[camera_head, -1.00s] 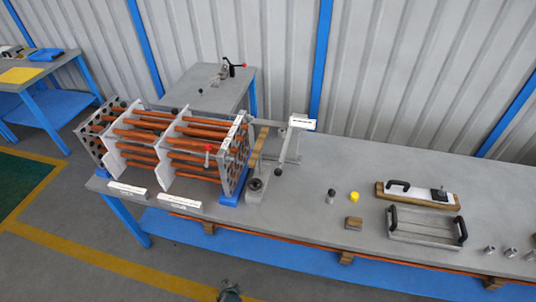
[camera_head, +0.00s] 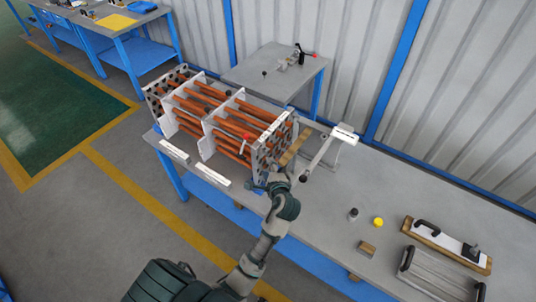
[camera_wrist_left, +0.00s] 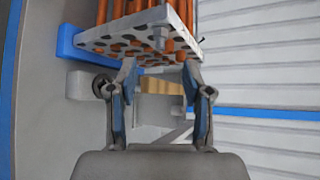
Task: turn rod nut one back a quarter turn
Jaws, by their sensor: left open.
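The flanged shell is a bundle of orange rods (camera_head: 208,112) running through white plates, with a perforated grey end plate (camera_head: 272,148) at its right end. That plate shows at the top of the left wrist view (camera_wrist_left: 120,38), with orange rod ends and a small grey round part (camera_wrist_left: 158,34) on it. I cannot tell which part is rod nut one. My left gripper (camera_head: 277,178) is in front of the plate's lower corner in the head view. In the left wrist view its fingers (camera_wrist_left: 160,72) are apart with nothing held between them. My right gripper is not in view.
A grey block with a dark round part (camera_wrist_left: 102,87) lies left of my fingers in the wrist view. A lever arm (camera_head: 318,155) stands right of the shell. A yellow knob (camera_head: 378,222), a wooden block (camera_head: 366,248) and handled tools (camera_head: 446,242) sit further right on the bench.

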